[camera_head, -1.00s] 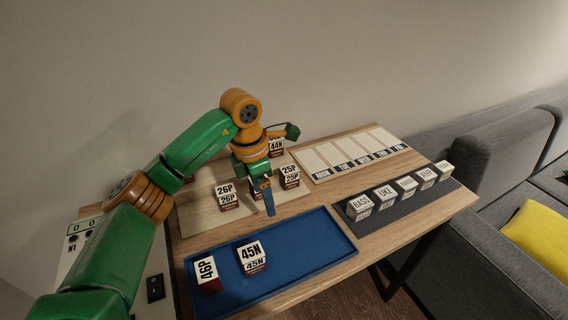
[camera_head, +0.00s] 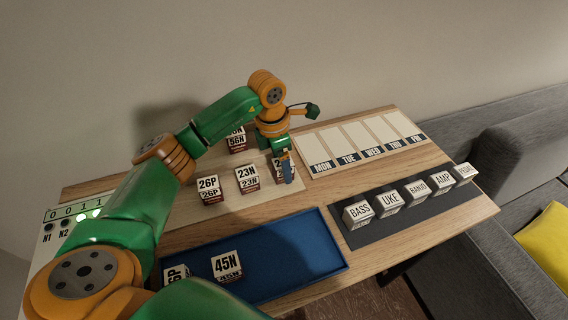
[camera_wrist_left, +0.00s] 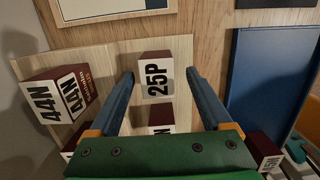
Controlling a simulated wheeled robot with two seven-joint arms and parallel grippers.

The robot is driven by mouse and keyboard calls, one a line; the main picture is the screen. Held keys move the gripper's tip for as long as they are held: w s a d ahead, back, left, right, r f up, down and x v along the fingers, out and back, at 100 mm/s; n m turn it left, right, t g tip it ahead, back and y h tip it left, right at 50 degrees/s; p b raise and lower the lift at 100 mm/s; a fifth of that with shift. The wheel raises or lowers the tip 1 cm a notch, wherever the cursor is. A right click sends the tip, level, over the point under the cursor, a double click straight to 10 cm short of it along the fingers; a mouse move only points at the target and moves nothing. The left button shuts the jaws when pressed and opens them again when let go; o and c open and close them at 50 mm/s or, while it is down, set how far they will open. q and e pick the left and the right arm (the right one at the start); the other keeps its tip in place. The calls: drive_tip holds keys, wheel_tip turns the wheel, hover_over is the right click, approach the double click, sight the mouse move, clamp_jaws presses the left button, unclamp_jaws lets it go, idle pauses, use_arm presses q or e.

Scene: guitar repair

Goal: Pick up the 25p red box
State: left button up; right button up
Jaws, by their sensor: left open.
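The 25P box (camera_wrist_left: 155,77) has a white label face and dark red sides. It sits on the pale board, between the two open fingers of my left gripper (camera_wrist_left: 160,75) in the left wrist view, with a gap on each side. In the head view, my left gripper (camera_head: 286,170) points down at the board's right part and hides most of this box (camera_head: 276,168); only a sliver of its label shows. My right gripper is out of view.
The 23N box (camera_head: 247,179) and 26P box (camera_head: 209,189) stand left of the gripper on the pale board. The 44N box (camera_wrist_left: 58,95) is near the left finger. A blue tray (camera_head: 300,250) holds the 45N box (camera_head: 227,266). A weekday board (camera_head: 360,143) lies to the right.

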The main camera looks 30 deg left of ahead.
use_arm(q)
drive_tip(key=shift+f, duration=0.6)
drive_tip(key=shift+w+f, duration=0.35)
drive_tip(key=shift+r, duration=0.1)
clamp_jaws()
